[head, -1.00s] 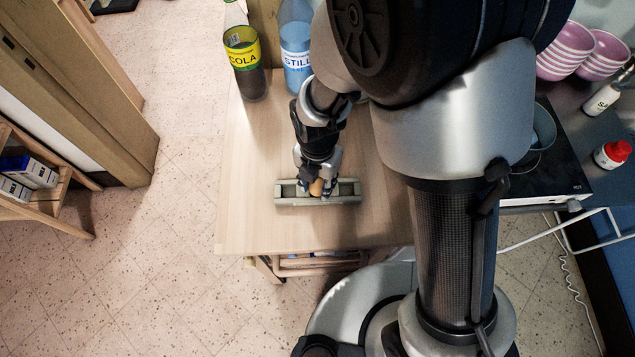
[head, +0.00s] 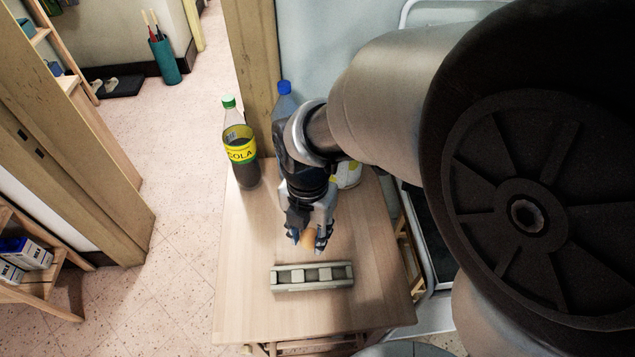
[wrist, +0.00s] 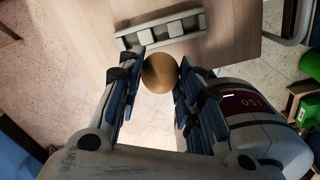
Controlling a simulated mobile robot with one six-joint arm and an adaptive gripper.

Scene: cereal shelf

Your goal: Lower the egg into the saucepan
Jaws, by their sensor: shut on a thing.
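My gripper (head: 309,240) is shut on a brown egg (head: 307,239) and holds it above the small wooden table. In the wrist view the egg (wrist: 160,73) sits between the two blue-padded fingers of the gripper (wrist: 158,80). The grey egg carton (head: 312,277) lies on the table below and in front of the gripper, apart from the egg. It also shows in the wrist view (wrist: 165,30). I cannot make out a saucepan in the current views; my arm covers much of the right side of the head view.
A cola bottle (head: 240,150) stands at the table's back left. A blue-capped bottle (head: 285,100) is partly hidden behind my arm. The table's front (head: 250,315) is clear. A shelf with boxes (head: 25,254) stands at the far left.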

